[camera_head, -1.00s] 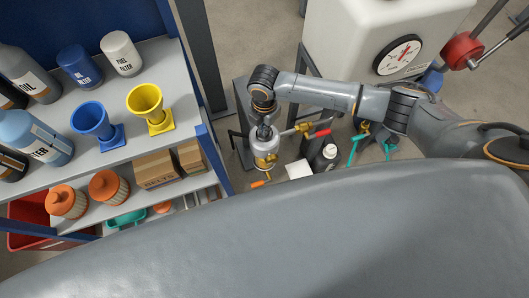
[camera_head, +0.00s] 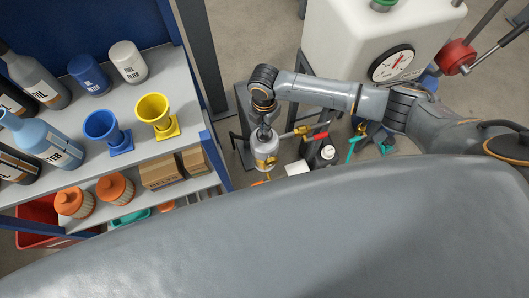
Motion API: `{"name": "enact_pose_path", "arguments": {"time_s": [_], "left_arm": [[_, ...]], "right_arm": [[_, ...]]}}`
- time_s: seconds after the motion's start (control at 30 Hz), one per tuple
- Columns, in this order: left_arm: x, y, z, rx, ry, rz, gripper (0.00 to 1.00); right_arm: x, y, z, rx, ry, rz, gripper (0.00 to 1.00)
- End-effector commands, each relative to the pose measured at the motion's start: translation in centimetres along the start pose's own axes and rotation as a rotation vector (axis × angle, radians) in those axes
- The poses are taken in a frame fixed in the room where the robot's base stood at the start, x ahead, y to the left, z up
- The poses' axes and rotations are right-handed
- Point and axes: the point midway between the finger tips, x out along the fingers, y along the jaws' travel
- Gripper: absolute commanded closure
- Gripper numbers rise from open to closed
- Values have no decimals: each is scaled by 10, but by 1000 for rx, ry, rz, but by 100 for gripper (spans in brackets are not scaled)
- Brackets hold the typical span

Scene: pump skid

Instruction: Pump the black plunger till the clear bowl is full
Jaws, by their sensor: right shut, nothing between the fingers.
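My right arm comes in from the right, and its gripper (camera_head: 265,133) points down in the middle of the view. The gripper is shut and empty. It is right over the top of a small pale, clear-looking bowl unit (camera_head: 266,152) with brass-coloured fittings. The black plunger cannot be told apart from the dark fingers, and I cannot tell whether they touch it. The level inside the bowl is too small to read. My left gripper is not in view.
A brass valve with a red handle (camera_head: 321,136) sits right of the bowl. A white tank with a gauge (camera_head: 391,62) stands behind. A shelf (camera_head: 188,106) with funnels and bottles fills the left.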

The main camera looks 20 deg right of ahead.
Motion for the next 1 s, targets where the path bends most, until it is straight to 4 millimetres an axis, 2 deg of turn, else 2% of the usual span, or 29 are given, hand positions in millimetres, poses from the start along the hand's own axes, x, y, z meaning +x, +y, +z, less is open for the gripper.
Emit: {"name": "enact_pose_path", "arguments": {"time_s": [0.57,1.0], "left_arm": [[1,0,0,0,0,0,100],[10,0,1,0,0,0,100]], "right_arm": [[1,0,0,0,0,0,100],[17,0,0,0,0,0,100]]}}
